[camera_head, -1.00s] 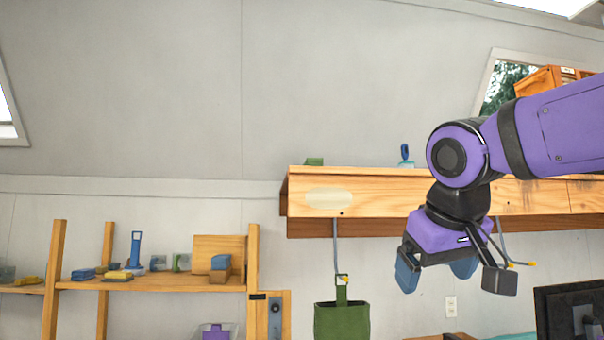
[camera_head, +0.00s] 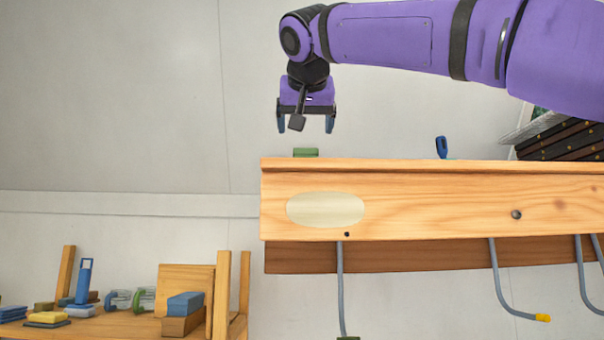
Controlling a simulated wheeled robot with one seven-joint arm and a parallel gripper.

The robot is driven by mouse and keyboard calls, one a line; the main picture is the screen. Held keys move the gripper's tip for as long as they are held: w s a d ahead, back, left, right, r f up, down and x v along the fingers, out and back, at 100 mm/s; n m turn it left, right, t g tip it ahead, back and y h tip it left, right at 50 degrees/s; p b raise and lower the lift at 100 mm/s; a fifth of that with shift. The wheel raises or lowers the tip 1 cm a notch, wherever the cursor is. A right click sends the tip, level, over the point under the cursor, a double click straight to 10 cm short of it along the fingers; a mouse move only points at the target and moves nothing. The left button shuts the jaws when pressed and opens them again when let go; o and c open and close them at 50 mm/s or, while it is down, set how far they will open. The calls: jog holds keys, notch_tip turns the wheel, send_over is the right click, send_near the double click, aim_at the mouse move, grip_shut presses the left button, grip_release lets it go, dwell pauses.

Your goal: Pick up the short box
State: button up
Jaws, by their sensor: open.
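A low green box (camera_head: 306,153) sits on top of the wooden wall shelf (camera_head: 430,210), near its left end; only its upper part shows above the shelf edge. It looks like the short box, though I cannot be sure. My gripper (camera_head: 306,128) points down above the green box, with its two blue fingers apart and nothing between them. A gap shows between the fingertips and the box.
A blue-handled item (camera_head: 441,147) stands farther right on the shelf. Hooks (camera_head: 500,280) hang below it. At lower left, a wooden rack (camera_head: 110,325) holds several items, including a blue box (camera_head: 185,304) on a brown box (camera_head: 182,325). Dark slatted objects (camera_head: 560,138) are at right.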

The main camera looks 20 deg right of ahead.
aim_at(306, 150)
jog(key=x, duration=0.5)
jog(key=shift+w+r, duration=0.15)
jog(key=shift+r, duration=0.15)
jog(key=shift+d+x, duration=0.1)
jog(key=shift+x, duration=1.45)
jog(key=shift+d+x, duration=0.15)
jog(key=shift+x, duration=1.35)
jog(key=shift+f, duration=0.1)
jog(key=c, duration=1)
